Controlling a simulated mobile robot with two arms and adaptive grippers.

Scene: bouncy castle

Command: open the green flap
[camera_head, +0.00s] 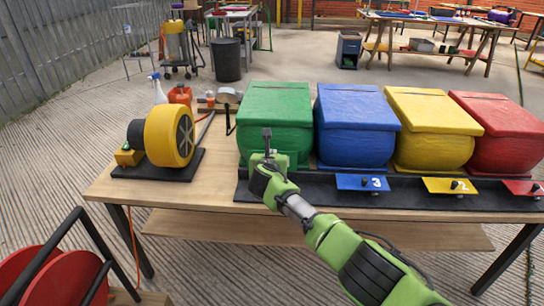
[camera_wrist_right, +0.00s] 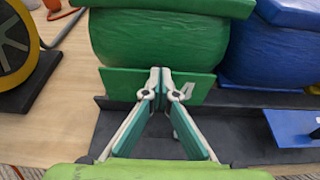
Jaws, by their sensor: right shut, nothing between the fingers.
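The green flap (camera_wrist_right: 122,80), marked with a 4, stands up against the lower front of the green inflatable block (camera_wrist_right: 160,38) in the right wrist view. In the head view, the green block (camera_head: 275,112) is the leftmost of the row, and my gripper and wrist hide much of its flap. My right gripper (camera_head: 267,135) is shut and empty. In the right wrist view its fingertips (camera_wrist_right: 160,72) meet in front of the flap, overlapping it and partly covering the number. I cannot tell whether they touch it. My left gripper is not in view.
Blue (camera_head: 355,125), yellow (camera_head: 432,128) and red (camera_head: 500,130) blocks stand to the right. Their blue (camera_head: 350,182), yellow (camera_head: 437,185) and red (camera_head: 520,187) flaps lie outward over the black strip. A yellow blower (camera_head: 168,137) is left on the wooden table (camera_head: 215,185).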

